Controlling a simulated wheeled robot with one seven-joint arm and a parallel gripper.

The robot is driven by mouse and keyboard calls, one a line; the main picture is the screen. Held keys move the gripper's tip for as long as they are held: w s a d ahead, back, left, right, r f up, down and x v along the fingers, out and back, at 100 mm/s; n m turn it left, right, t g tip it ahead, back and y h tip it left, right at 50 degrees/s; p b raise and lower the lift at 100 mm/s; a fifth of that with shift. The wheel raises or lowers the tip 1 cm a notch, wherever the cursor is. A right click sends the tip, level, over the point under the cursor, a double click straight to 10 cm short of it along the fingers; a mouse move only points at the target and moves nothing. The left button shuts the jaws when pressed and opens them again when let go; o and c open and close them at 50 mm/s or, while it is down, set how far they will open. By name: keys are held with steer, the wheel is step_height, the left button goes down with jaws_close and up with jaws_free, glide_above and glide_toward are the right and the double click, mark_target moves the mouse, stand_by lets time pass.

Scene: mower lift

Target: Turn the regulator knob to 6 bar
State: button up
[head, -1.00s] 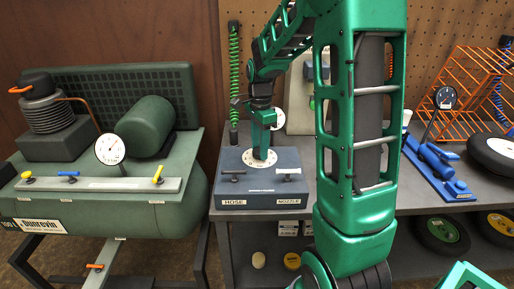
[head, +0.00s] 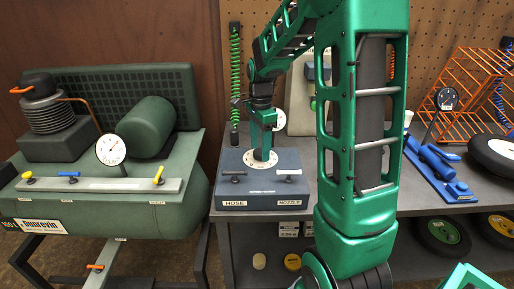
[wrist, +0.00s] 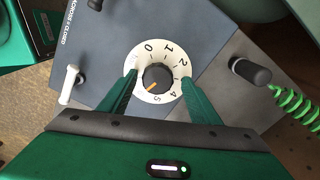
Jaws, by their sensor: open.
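The regulator knob (wrist: 157,78) is dark and round, with an orange pointer mark, inside a white numbered dial ring (wrist: 163,100). The mark points to the lower left, just past the 5; the numeral there is not readable. My gripper (wrist: 158,80) is open, with one green finger on each side of the knob and small gaps visible. In the head view, my gripper (head: 263,156) reaches down to the dial on top of the blue-grey regulator box (head: 262,202), hiding the knob there.
A green compressor (head: 150,205) with a gauge (head: 111,149) stands left. A blue foot pump (head: 437,165) and wheel (head: 494,153) lie right on the bench.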

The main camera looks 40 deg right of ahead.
mark_target(260, 151)
step_height(260, 151, up, 10)
steer(key=shift+r, duration=0.25)
steer(key=shift+w, duration=0.1)
stand_by(0.4)
steer(key=f+n, duration=0.5)
steer(key=n, duration=0.1)
steer(key=f+n, duration=0.6)
steer(key=shift+s, duration=0.2)
stand_by(0.4)
steer(key=c, duration=1)
